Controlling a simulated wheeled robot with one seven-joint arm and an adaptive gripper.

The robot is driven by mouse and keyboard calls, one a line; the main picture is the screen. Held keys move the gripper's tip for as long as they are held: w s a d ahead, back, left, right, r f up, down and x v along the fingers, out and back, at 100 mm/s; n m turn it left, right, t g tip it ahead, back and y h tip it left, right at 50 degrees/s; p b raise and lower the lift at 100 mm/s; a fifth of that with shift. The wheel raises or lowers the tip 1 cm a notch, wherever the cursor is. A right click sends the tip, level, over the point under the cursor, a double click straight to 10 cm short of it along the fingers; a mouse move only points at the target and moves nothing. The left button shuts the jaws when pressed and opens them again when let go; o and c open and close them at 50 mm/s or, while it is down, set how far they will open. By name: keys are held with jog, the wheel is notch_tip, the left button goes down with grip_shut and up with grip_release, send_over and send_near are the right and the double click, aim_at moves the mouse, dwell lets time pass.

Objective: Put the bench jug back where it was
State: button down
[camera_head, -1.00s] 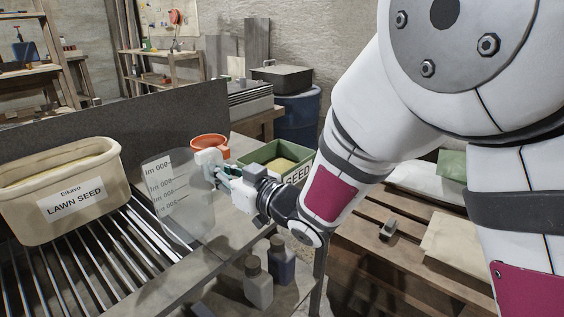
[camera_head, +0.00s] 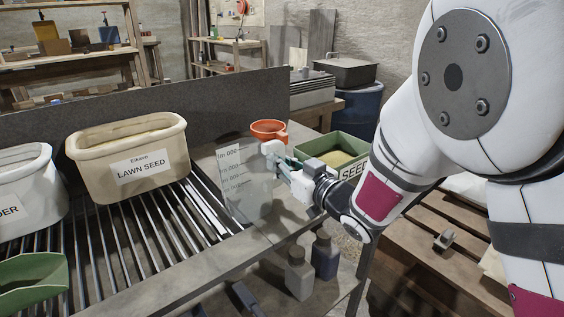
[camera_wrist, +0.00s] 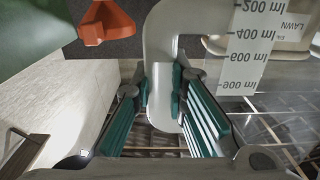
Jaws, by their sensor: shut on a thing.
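The bench jug (camera_head: 246,188) is a clear vessel with a white measuring scale, whose marks read reversed in the head view. My gripper (camera_head: 277,156) is shut on its pale handle (camera_wrist: 160,65), to the right of the jug's body. In the wrist view the handle passes between the teal fingers of my gripper (camera_wrist: 165,100), and the white scale strip (camera_wrist: 246,40) shows at the upper right. The jug is over the front right part of the bench (camera_head: 205,255), roughly upright. I cannot tell whether its base touches the bench.
A beige lawn seed tub (camera_head: 130,155) stands left of the jug on the slats, with a white tub (camera_head: 28,190) further left. An orange funnel-like vessel (camera_head: 268,130) and a green seed box (camera_head: 335,147) are behind my gripper. Two bottles (camera_head: 312,265) stand below.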

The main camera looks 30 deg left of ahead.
jog(key=c, duration=1.6)
grip_release()
jog(key=shift+f, duration=0.1)
jog(key=shift+d+r, duration=0.15)
jog(key=shift+r, duration=0.05)
jog(key=p+v, duration=0.1)
jog(key=v, duration=1)
jog(key=shift+s+d+f, duration=0.1)
jog(key=shift+s+d, duration=0.05)
jog(key=shift+d, duration=0.15)
